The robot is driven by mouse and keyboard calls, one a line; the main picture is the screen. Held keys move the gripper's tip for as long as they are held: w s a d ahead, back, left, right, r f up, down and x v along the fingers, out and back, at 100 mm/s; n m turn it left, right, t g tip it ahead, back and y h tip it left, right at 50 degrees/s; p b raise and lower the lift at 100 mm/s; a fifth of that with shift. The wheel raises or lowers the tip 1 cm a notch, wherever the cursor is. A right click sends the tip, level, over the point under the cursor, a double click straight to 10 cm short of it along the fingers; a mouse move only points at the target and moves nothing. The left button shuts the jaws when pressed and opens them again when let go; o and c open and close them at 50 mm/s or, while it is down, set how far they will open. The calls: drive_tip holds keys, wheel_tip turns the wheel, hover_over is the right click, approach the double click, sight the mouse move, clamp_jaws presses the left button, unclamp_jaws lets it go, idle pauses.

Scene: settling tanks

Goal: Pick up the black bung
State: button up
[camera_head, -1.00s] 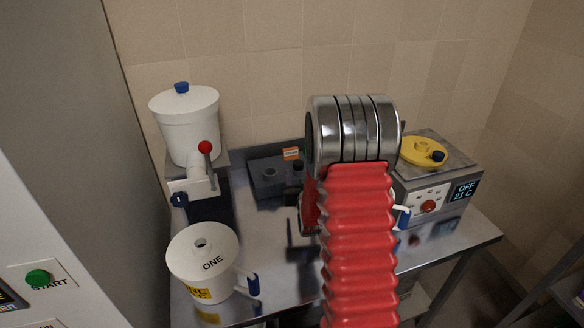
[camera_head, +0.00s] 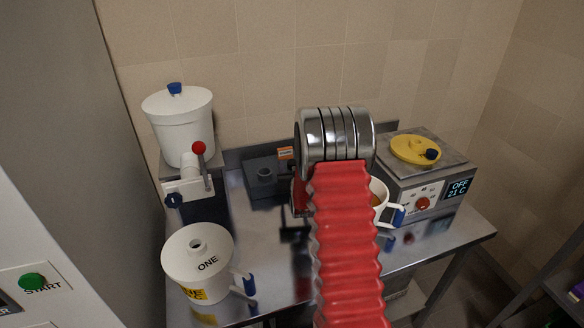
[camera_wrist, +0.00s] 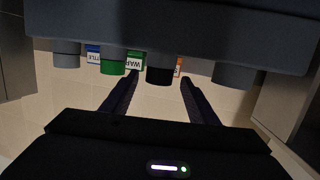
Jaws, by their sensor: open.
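The black bung (camera_wrist: 160,76) shows in the wrist view as a short dark cylinder at the edge of a dark grey block (camera_wrist: 200,35). My gripper (camera_wrist: 159,84) is open, with one finger on either side of the bung in the picture. I see no finger touching it, and the gap in depth is hard to judge. A green bung (camera_wrist: 112,68) is to its left. In the head view the block (camera_head: 262,186) stands at the back of the steel table, partly hidden by my arm. The black bung is hidden there.
Grey round pieces (camera_wrist: 66,55) and (camera_wrist: 233,75) flank the bungs. A white pot marked ONE (camera_head: 198,265) stands front left, a lidded white vessel (camera_head: 180,130) behind it.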

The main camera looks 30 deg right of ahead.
drive_tip(key=shift+w+d+f, duration=0.1)
drive_tip(key=shift+w+d, duration=0.1)
drive_tip(key=shift+w, duration=0.2)
drive_tip(key=shift+x, duration=2.55)
drive_tip(key=shift+f, duration=0.1)
drive_tip(key=shift+c, duration=0.5)
drive_tip(key=c, duration=1)
wheel_tip(320, 180, up, 10)
